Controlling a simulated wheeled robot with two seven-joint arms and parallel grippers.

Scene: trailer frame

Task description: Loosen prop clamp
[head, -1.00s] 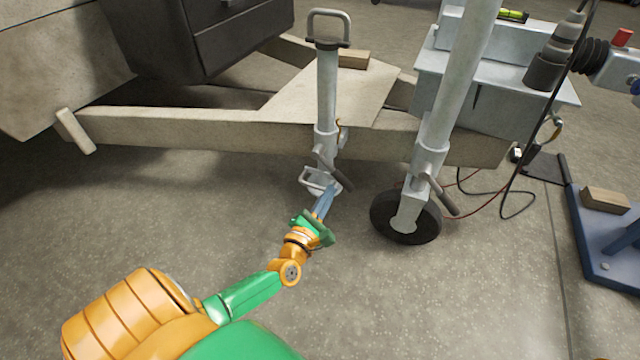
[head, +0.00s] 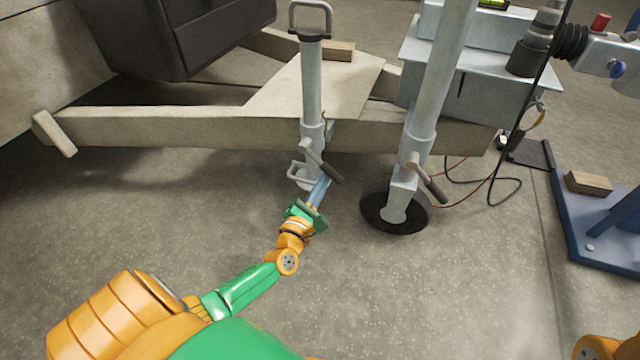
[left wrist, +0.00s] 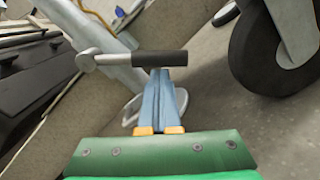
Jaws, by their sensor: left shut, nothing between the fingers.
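The prop (head: 312,85) is a grey upright tube with a loop handle on top, standing beside the trailer's drawbar. Its clamp (head: 312,133) has a lever with a dark grip (head: 324,165) pointing down and right. In the left wrist view the dark grip (left wrist: 160,58) lies across the tips of my fingers. My left gripper (head: 324,182) is shut and empty, its blue-grey fingers just below the grip; I cannot tell whether they touch. The fingers (left wrist: 162,75) partly hide the prop's foot (left wrist: 130,108). My right gripper is out of view.
A jockey wheel (head: 376,208) with its own tube and dark lever grip (head: 432,187) stands close on the right. The beige drawbar (head: 180,130) runs behind. A blue stand (head: 592,235) is at far right. The floor in front is clear.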

